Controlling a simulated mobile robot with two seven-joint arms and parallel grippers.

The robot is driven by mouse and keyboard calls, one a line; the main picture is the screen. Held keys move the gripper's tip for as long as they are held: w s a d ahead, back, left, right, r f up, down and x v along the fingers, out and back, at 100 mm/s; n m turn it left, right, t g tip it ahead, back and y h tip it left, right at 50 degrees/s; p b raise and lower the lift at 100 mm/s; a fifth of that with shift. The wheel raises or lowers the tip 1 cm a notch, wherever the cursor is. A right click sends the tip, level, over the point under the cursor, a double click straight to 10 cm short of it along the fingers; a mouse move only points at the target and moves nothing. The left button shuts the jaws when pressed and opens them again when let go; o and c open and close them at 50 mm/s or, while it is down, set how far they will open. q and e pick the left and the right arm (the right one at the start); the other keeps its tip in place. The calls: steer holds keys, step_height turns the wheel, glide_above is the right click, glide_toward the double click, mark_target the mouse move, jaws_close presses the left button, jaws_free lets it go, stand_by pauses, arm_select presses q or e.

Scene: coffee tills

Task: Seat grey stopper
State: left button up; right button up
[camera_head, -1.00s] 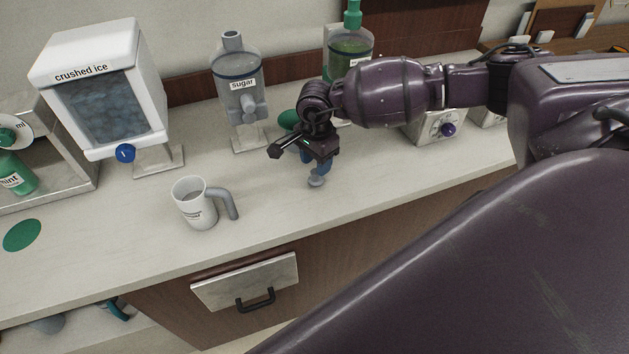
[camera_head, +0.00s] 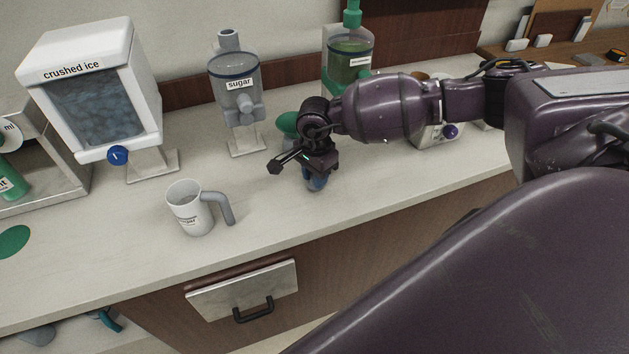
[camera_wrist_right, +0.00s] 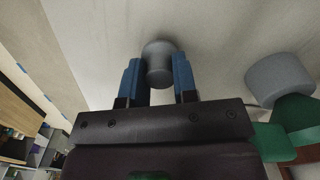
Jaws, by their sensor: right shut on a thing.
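My right gripper (camera_head: 317,184) is low over the counter, right of the mug. In the right wrist view its blue fingers (camera_wrist_right: 158,82) are shut on the grey stopper (camera_wrist_right: 159,62), a short rounded cylinder between the tips. The fingers hide the stopper in the head view, and I cannot tell whether it touches the counter. The clear sugar dispenser (camera_head: 236,92) stands behind and left of the gripper, with an open grey neck (camera_head: 229,40) on top. My left gripper is out of view.
A white mug (camera_head: 189,212) with a grey handle stands on the counter (camera_head: 120,250). The crushed ice dispenser (camera_head: 100,90) is at left. A green object (camera_head: 288,123) is just behind the gripper. A green-topped dispenser (camera_head: 348,60) stands behind my arm.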

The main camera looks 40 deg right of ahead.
steer(key=shift+r+p, duration=0.45)
steer(key=shift+r, duration=0.35)
steer(key=shift+r+p, duration=0.55)
steer(key=shift+r, duration=0.55)
